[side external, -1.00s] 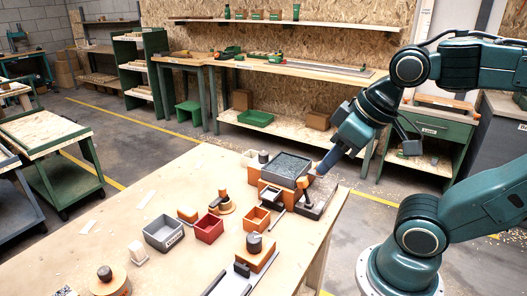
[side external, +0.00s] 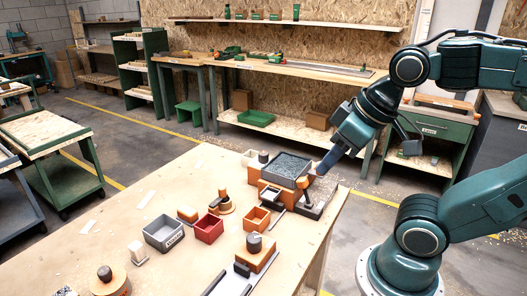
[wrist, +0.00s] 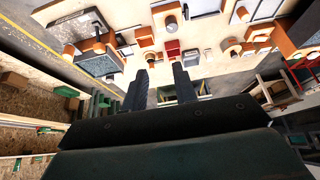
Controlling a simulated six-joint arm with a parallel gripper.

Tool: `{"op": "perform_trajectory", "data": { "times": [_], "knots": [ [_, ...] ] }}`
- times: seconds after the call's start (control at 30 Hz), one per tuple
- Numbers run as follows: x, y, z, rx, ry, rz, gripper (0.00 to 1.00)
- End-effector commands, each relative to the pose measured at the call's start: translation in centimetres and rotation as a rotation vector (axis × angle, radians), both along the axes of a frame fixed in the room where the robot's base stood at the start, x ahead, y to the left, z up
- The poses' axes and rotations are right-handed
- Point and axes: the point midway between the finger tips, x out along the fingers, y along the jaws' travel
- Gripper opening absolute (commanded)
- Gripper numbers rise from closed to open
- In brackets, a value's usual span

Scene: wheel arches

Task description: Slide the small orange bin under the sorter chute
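The small orange bin (side external: 257,218) stands upright on the wooden table, in front of the sorter and right of the red bin (side external: 208,229). The sorter has an orange body with a dark hopper (side external: 285,168) of grey grains on top. A dark, narrow piece that looks like its chute (side external: 277,195) shows at its front, just above and behind the orange bin. My gripper (side external: 317,170) is at the sorter's right side, apart from the orange bin; its fingertips are hard to make out there. In the wrist view, its two fingers (wrist: 161,80) are spread with nothing between them.
A grey bin (side external: 163,233) stands left of the red bin. An orange block with a dark knob (side external: 256,250) is in front of the orange bin. A round wooden piece with a handle (side external: 222,203) stands behind the red bin. The table's left part is mostly clear.

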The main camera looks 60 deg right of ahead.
Motion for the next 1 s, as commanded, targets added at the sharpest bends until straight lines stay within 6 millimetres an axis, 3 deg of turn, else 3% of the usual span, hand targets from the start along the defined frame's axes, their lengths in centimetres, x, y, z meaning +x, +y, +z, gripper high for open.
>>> {"op": "perform_trajectory", "data": {
  "times": [0.07,0.2,0.47,1.0],
  "knots": [
    [0.0,0.0,0.0,0.0,0.0,0.0,0.28],
    [0.1,0.0,0.0,0.003,0.002,-0.005,0.01],
    [1.7,0.1,-0.2,0.049,0.037,-0.091,0.0],
    [9.6,0.6,-3.3,0.238,0.192,-0.559,0.0]
  ]
}}
